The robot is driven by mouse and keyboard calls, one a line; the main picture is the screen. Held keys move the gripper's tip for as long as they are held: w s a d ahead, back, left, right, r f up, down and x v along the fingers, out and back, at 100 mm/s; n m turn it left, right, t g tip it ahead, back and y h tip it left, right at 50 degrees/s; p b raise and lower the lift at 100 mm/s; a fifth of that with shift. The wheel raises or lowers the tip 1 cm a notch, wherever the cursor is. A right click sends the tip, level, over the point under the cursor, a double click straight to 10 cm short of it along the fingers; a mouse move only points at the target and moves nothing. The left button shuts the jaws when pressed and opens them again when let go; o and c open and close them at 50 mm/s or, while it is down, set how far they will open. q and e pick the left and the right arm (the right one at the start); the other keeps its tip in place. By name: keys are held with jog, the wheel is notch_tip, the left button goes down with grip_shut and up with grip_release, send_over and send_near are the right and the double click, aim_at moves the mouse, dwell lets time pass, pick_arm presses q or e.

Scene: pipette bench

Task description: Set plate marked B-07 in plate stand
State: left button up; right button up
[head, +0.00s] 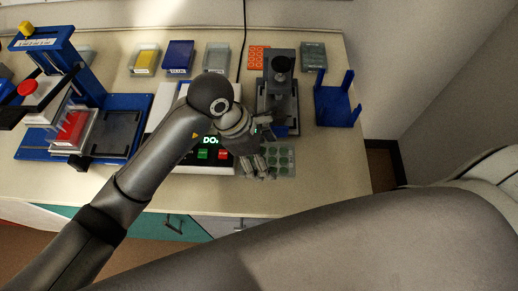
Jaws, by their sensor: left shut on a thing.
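A small clear plate with green round wells (283,160) is near the front edge of the bench, right of centre. My left gripper (258,168) is shut on this plate at its left side. The gripper and wrist hide part of it, and I cannot read any marking on it. A blue stand with upright corner posts (337,106) is at the right end of the bench and looks empty. My right gripper is not in view; a large link of my arm crosses the lower right.
A grey device with a black knob (281,65) stands behind the gripper, left of the stand. A white device with a lit display (180,160) is under my left arm. A blue press-like rig (50,45) stands at left. Several boxes and an orange rack (259,58) line the back.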

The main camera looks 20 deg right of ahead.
pick_arm(q)
jog(key=w+f, duration=0.1)
jog(key=f, duration=0.1)
jog(key=w+f+p, duration=0.1)
jog(key=w, duration=0.1)
jog(key=shift+d+f, duration=0.15)
jog(key=shift+f, duration=0.25)
notch_tip(320, 180, down, 2)
jog(key=shift+p, duration=0.9)
jog(key=shift+f, duration=0.45)
jog(key=shift+f, duration=0.15)
jog(key=o, duration=0.7)
jog(key=shift+o, duration=0.2)
